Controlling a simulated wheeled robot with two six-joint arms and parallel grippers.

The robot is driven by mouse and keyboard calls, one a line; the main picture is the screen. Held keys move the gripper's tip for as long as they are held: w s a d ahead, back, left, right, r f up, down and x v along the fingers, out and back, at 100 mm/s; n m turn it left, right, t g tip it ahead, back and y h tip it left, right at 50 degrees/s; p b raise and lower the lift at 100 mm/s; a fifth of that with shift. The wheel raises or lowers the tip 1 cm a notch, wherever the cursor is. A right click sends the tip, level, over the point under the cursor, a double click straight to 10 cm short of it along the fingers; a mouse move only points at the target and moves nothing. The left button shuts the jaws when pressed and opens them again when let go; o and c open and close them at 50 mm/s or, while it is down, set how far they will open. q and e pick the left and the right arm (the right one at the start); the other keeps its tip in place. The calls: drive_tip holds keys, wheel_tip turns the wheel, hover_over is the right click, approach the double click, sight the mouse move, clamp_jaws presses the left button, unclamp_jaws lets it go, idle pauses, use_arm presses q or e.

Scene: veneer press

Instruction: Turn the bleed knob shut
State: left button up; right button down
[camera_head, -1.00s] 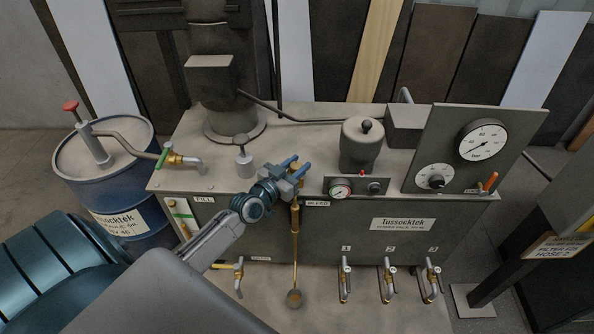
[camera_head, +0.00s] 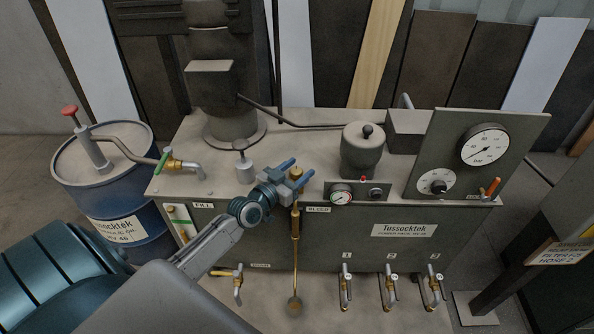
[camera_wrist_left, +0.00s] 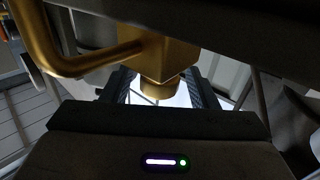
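The brass bleed knob (camera_head: 296,173) stands at the front edge of the grey press unit, beside the BLEED label (camera_head: 318,210). A brass tube (camera_head: 295,222) hangs below it, and a thin golden line runs from it down to a small round cup (camera_head: 295,305). My left gripper (camera_head: 294,174) is at the knob, with its blue fingers apart on either side. In the left wrist view, brass fittings (camera_wrist_left: 160,60) show between the two dark fingers (camera_wrist_left: 160,90), with light gaps beside the brass. I cannot tell whether a finger touches it. My right gripper is not in view.
A small gauge panel (camera_head: 357,194) and a grey pot (camera_head: 362,150) stand right of the knob. A grey plunger (camera_head: 244,165) and green-handled tap (camera_head: 170,162) are to the left. A blue drum (camera_head: 105,190) stands at far left. Numbered taps (camera_head: 390,285) project from the front below.

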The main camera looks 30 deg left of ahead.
use_arm(q)
drive_tip(key=shift+f, duration=0.1)
drive_tip(key=shift+s, duration=0.45)
drive_tip(key=s+a+p, duration=0.1)
drive_tip(key=s+p, duration=0.2)
drive_tip(key=s, duration=0.6)
drive_tip(key=shift+s+a, duration=0.2)
drive_tip(key=shift+s, duration=0.2)
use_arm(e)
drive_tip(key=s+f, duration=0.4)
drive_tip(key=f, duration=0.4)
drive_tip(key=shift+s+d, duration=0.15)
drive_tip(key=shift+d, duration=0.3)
